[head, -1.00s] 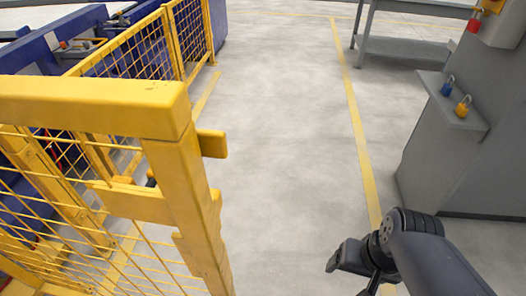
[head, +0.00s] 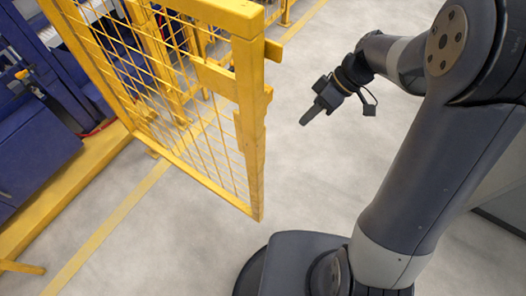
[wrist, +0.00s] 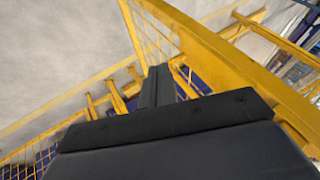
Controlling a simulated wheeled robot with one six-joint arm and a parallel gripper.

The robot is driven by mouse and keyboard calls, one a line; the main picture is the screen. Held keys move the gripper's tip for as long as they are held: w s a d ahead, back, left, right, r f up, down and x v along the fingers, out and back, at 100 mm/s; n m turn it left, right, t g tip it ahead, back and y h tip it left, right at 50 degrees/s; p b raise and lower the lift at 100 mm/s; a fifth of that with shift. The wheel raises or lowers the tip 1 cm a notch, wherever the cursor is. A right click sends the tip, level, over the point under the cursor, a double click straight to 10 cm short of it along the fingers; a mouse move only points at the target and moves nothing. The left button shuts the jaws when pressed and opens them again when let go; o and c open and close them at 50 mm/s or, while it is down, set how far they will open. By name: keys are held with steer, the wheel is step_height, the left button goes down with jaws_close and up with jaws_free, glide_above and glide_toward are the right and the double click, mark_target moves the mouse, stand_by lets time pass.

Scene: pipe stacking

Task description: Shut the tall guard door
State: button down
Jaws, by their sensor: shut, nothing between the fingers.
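The tall guard door is a yellow frame with wire mesh. It stands open in the head view, swung out from the yellow fence line over the floor, with its free upright (head: 250,125) toward me. A yellow latch tab (head: 273,50) sticks out from that upright. My gripper (head: 306,119) is shut and empty, to the right of the free upright, with a gap seen between them. In the wrist view my shut fingers (wrist: 155,86) point toward yellow frame and mesh; a thick yellow bar (wrist: 225,62) runs close past them. I cannot tell whether they touch.
Blue machinery (head: 35,140) stands left, behind the door opening. A low yellow beam (head: 65,185) runs along the floor there, beside a painted yellow line (head: 105,228). More yellow fence stands at the top. The grey floor right of the door is open around my arm.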

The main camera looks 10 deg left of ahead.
steer(key=s+a+f+p, duration=0.1)
steer(key=s+a+f, duration=0.5)
steer(key=a+f, duration=0.1)
steer(key=shift+s+a+f+n, duration=0.2)
steer(key=shift+s+f+n, duration=0.1)
steer(key=shift+f, duration=0.15)
stand_by(0.4)
